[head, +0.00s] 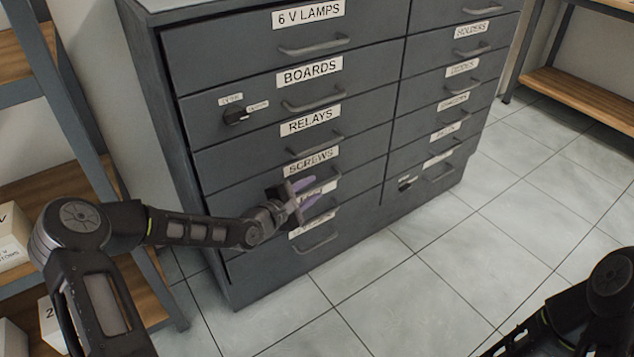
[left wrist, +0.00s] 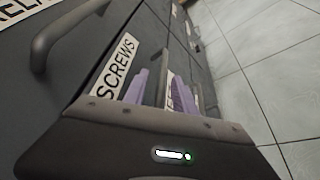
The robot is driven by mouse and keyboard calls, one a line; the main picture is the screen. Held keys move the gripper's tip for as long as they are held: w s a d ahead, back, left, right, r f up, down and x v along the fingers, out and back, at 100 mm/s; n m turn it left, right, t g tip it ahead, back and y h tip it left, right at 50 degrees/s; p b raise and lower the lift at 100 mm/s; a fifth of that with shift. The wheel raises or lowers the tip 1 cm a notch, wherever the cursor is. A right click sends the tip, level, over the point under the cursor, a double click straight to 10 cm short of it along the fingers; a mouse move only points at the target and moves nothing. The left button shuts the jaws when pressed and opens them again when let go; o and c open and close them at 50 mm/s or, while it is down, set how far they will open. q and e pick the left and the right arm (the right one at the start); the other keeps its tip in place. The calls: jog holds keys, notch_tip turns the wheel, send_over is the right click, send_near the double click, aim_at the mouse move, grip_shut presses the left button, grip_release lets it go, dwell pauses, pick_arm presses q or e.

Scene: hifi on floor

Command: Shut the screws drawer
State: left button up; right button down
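The screws drawer (head: 240,197) is a dark grey front in the left column of the cabinet, below the relays drawer. Its white SCREWS label (head: 311,162) also shows in the left wrist view (left wrist: 117,70). The front looks about level with its neighbours, but I cannot tell whether a small gap is left. My right gripper is out of view; only my right arm shows.
The relays drawer (head: 240,157) with its handle is just above. The boards drawer (head: 210,112) carries a dark knob (head: 237,116). A shelf with white boxes (head: 10,238) stands at the left. The tiled floor (head: 420,275) before the cabinet is clear.

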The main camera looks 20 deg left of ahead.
pick_arm(q)
jog(key=p+v, duration=0.1)
jog(key=v, duration=0.2)
jog(key=shift+s+a+r, duration=0.1)
jog(key=shift+s+r, duration=0.05)
jog(key=shift+s, duration=0.2)
